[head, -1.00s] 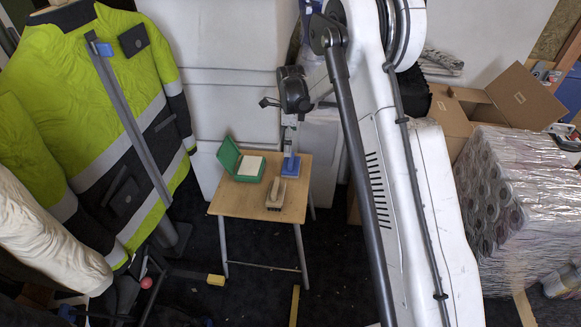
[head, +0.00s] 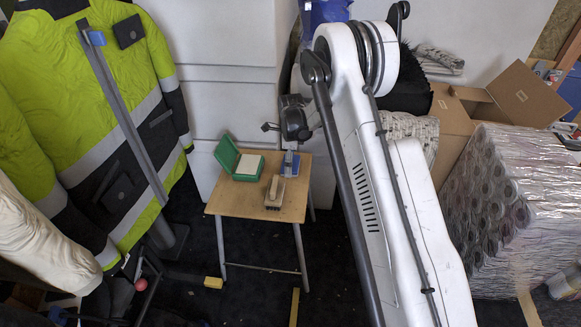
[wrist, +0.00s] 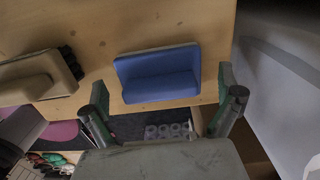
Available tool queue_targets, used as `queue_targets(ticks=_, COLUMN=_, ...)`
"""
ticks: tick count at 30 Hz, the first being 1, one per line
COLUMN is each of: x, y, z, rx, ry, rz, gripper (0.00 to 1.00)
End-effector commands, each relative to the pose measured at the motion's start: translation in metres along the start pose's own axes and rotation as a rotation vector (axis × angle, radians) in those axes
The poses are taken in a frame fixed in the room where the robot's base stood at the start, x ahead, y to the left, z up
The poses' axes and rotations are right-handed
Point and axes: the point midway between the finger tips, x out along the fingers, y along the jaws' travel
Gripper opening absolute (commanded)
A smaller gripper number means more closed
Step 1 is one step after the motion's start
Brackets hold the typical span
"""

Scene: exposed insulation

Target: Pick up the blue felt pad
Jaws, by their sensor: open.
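The blue felt pad (wrist: 160,76) lies near the table edge in the wrist view. It looks like a blue block with a paler strip along its far side. It also shows in the head view (head: 289,168), at the right of the small wooden table (head: 231,205). My gripper (wrist: 163,88) is open, with one finger on each side of the pad and clear space at both sides. Nothing is held. In the head view the dark end of my arm hangs above the pad, and the fingertips are hard to make out.
A wooden-handled brush (head: 274,190) lies left of the pad and also shows in the wrist view (wrist: 40,76). An open green box (head: 228,156) stands behind it. White cabinets (head: 235,100) rise behind the table. A hi-vis jacket (head: 100,120) hangs at the left.

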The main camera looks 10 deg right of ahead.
Motion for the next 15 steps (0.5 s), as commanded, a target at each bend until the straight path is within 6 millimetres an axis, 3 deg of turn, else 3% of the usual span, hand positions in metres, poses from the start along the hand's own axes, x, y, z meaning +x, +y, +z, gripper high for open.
queue_targets(ticks=7, x=0.0015, y=0.0001, z=0.0001, rx=0.0, ry=0.0, rz=0.0, gripper=0.99)
queue_targets(ticks=15, x=0.0014, y=0.0001, z=0.0001, rx=0.0, ry=0.0, rz=0.0, gripper=0.63)
